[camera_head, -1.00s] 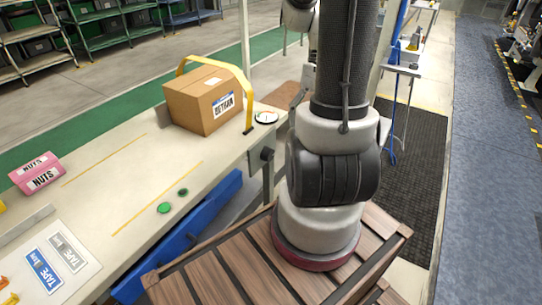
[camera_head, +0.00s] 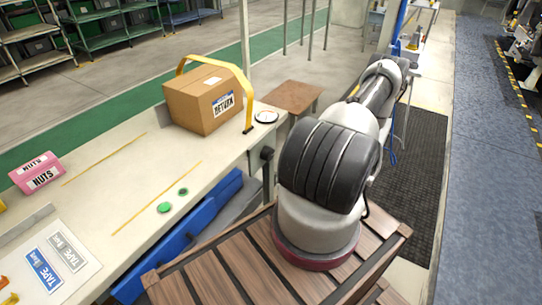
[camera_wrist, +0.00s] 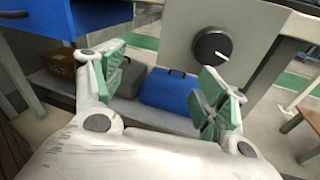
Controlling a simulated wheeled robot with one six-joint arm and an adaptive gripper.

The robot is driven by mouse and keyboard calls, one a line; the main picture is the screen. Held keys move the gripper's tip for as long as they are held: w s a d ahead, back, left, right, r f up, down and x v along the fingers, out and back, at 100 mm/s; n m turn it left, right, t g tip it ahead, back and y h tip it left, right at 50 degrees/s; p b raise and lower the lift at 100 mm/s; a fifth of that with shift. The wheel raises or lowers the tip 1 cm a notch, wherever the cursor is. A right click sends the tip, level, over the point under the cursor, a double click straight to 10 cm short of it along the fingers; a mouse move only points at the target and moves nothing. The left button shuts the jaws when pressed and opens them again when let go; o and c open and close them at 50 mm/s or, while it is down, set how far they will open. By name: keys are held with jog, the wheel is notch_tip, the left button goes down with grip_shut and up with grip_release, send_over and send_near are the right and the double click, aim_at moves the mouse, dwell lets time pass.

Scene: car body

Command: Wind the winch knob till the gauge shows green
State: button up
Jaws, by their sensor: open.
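The winch knob (camera_wrist: 212,46) is a round black knob with a white mark, on a pale upright plate in the wrist view. It also shows in the head view as a small dark shape (camera_head: 267,154) at the bench's end. My gripper (camera_wrist: 163,75) is open and empty, with green pads. The knob appears beyond the right finger's tip, up and right of the jaws' middle, with no contact visible. In the head view my gripper is hidden behind my arm. The gauge (camera_head: 266,117) is a round white dial on the bench's corner; its reading is too small to tell.
A return box (camera_head: 205,98) stands on the bench (camera_head: 140,165) beside a yellow hoop (camera_head: 247,90). Blue drawers (camera_head: 190,235) sit below the bench top. In the wrist view, a blue bin (camera_wrist: 168,92) lies on a lower shelf beyond my jaws.

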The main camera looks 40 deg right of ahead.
aim_at(272, 155)
jog(key=w+d+r+m+t+h, duration=0.1)
jog(key=w+d+r+t+h, duration=0.1)
jog(key=w+d, duration=0.25)
jog(key=x, duration=0.7)
jog(key=shift+w+d+f, duration=0.1)
jog(key=shift+w+d, duration=0.05)
jog(key=shift+d, duration=0.05)
jog(key=shift+c, duration=0.2)
jog(key=c, duration=1)
